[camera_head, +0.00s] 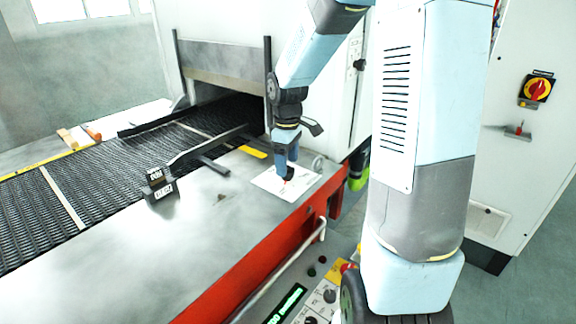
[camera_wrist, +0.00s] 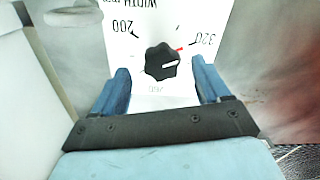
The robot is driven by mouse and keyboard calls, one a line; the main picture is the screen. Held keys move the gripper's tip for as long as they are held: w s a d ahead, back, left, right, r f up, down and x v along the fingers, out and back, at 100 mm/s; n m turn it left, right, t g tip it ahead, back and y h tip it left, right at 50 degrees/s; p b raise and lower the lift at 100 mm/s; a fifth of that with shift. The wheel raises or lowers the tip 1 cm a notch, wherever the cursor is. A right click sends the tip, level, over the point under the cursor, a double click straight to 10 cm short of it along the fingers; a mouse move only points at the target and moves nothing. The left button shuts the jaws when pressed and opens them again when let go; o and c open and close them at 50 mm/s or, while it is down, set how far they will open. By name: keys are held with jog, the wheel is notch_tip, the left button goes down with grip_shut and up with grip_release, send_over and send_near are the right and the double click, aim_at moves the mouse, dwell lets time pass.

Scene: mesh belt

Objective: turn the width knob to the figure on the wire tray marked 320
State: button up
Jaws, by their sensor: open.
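The black width knob (camera_wrist: 162,62) sits on a white dial plate (camera_wrist: 150,22) in the wrist view. The dial reads upside down, with 200 at upper left, 320 at upper right and a faint figure below the knob. The knob's white line points right, and a small red mark shows at its upper right edge, below the 320. My gripper (camera_wrist: 160,67) is open, one blue finger on each side of the knob, apart from it. In the head view my gripper (camera_head: 287,177) is low over the white plate (camera_head: 304,189), hiding the knob. I cannot make out a wire tray.
A dark mesh belt (camera_head: 105,180) runs into the machine opening. A black block (camera_head: 158,178) with a small label stands at the belt's near edge. A red frame (camera_head: 240,272), a handrail (camera_head: 290,262) and a panel with a green display (camera_head: 287,303) lie in front. The grey deck is mostly clear.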

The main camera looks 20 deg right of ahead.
notch_tip(320, 180, up, 12)
jog(key=shift+f, duration=0.15)
dwell(0.6)
jog(key=s+r+m+t, duration=0.2)
jog(key=s+r+m, duration=0.1)
jog(key=s, duration=0.8)
jog(key=s+r+m+t, duration=0.3)
jog(key=s+m, duration=0.3)
jog(key=s, duration=0.6)
jog(key=shift+d+m+t, duration=0.3)
jog(key=shift+d, duration=0.1)
